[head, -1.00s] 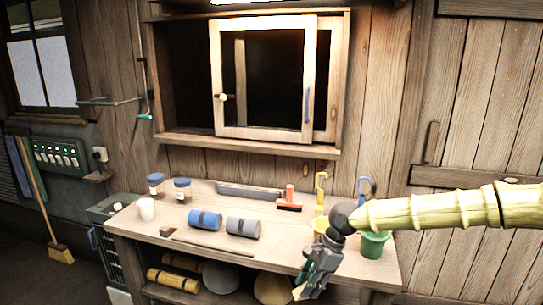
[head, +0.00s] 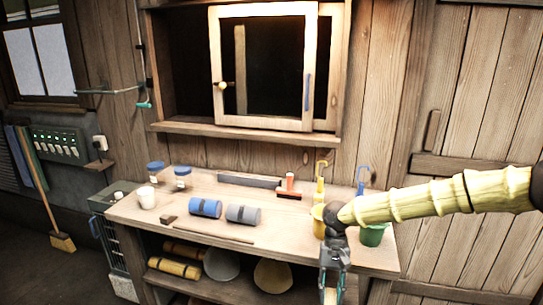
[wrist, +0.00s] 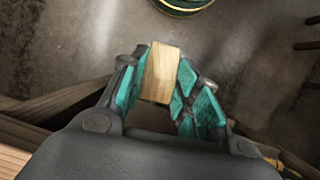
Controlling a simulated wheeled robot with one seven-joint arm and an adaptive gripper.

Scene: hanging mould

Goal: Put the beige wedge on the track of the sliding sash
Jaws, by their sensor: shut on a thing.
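My gripper (wrist: 160,85) is shut on the beige wedge (wrist: 160,72), which sits between the teal finger pads in the wrist view. In the head view my gripper (head: 332,283) hangs low at the bench's front edge, pointing down, and the wedge is mostly hidden there. The sliding sash (head: 309,85) is a pale wooden frame with dark glass, a round knob at its left and a blue handle at its right. It stands in the wall cabinet, above the track along the wooden sill (head: 200,128). The gripper and wedge are well below and in front of the sash.
Space before the cabinet is clear.

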